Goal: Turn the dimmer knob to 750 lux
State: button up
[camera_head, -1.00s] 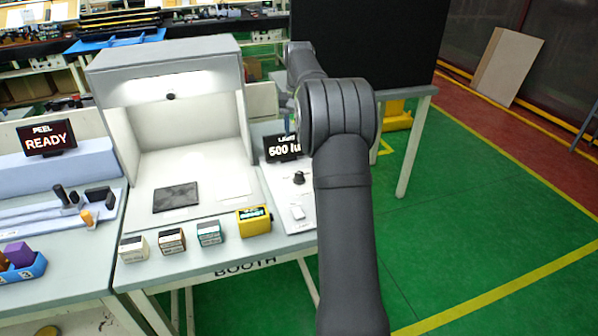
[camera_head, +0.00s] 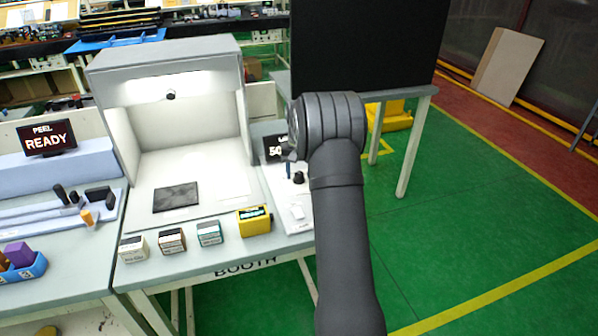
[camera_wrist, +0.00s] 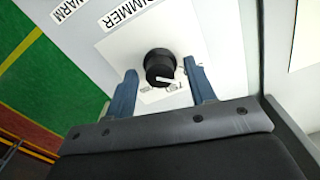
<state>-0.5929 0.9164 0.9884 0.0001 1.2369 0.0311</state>
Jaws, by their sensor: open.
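The dimmer knob (camera_wrist: 160,66) is a black round knob with a white pointer line, on a white panel under a "DIMMER" label in the wrist view. In the head view the knob (camera_head: 298,178) shows small on the panel right of the light booth. My gripper (camera_wrist: 162,80) is open, its two blue fingers on either side of the knob with gaps showing. Whether the fingertips reach down to the knob's height I cannot tell. The lux display (camera_head: 273,150) is mostly hidden behind my arm; only the start of its reading shows.
The light booth (camera_head: 113,130) stands left of the knob with a dark plate (camera_head: 176,197) inside. A white switch (camera_head: 297,212) sits on the panel in front of the knob. Several small boxes, one a yellow device (camera_head: 254,220), line the table's front edge.

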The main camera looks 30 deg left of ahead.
jog(key=c, duration=1)
jog(key=shift+o, duration=0.2)
jog(key=shift+m, duration=0.4)
jog(key=m, duration=0.3)
jog(key=shift+m, duration=0.4)
jog(key=m, duration=0.5)
jog(key=o, duration=1)
jog(key=shift+c, duration=0.2)
